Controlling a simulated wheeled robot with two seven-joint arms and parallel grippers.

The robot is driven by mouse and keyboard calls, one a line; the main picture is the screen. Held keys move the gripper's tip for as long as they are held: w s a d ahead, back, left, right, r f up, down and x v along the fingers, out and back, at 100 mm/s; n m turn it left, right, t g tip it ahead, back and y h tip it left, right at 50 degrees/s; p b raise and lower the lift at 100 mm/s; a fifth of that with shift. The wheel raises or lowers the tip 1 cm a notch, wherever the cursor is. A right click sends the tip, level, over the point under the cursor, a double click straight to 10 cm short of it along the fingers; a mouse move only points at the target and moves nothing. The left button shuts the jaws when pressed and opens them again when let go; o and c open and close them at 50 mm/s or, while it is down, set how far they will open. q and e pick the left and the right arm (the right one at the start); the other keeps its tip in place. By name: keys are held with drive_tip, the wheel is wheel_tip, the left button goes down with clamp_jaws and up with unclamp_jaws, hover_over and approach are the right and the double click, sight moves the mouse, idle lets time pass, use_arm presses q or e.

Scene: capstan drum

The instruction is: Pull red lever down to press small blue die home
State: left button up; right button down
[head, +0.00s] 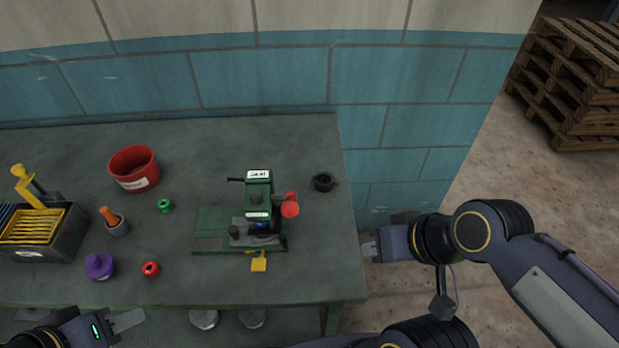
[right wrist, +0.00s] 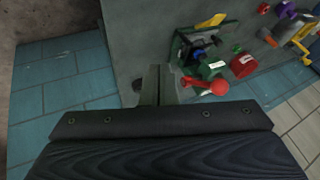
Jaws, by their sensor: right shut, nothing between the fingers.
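The green press (head: 258,195) stands on its green base on the bench. Its red lever (head: 290,207) sticks out at the right side with a round red end; the lever also shows in the right wrist view (right wrist: 207,86). A small blue die (head: 262,225) sits under the press head, partly hidden; blue also shows in the right wrist view (right wrist: 198,54). My right gripper (head: 369,249) is shut and empty, off the bench's right edge, apart from the lever. My left gripper (head: 128,320) is at the lower left by the front edge; its finger gap is unclear.
A yellow tag (head: 259,262) hangs at the press base's front. A dark cup (head: 324,182) stands right of the press. Left are a red bin (head: 134,169), a green spool (head: 165,205), a purple knob (head: 100,266), a red ring (head: 150,269) and a dark crate (head: 62,243).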

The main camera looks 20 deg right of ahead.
use_arm(q)
drive_tip(key=shift+o, duration=0.7)
use_arm(e)
drive_tip(key=w+r+n+g+y, duration=0.1)
drive_tip(key=w+r+n+g, duration=0.2)
drive_tip(key=w+r+n, duration=0.45)
drive_tip(key=n+g+y, duration=0.1)
drive_tip(key=n+g, duration=0.4)
drive_tip(key=n, duration=0.3)
approach(290, 204)
drive_tip(key=w+d+r, duration=0.1)
drive_tip(key=w+d, duration=0.4)
drive_tip(key=w, duration=0.2)
use_arm(q)
drive_tip(key=shift+f, duration=0.1)
use_arm(e)
drive_tip(key=shift+a+r, duration=0.15)
drive_tip(key=shift+r, duration=0.1)
use_arm(q)
drive_tip(key=shift+r+p, duration=0.55)
drive_tip(key=shift+r, duration=0.15)
use_arm(e)
drive_tip(key=s+a+f, duration=0.5)
drive_tip(key=a+f, duration=0.2)
drive_tip(key=f, duration=0.2)
drive_tip(key=shift+s, duration=0.4)
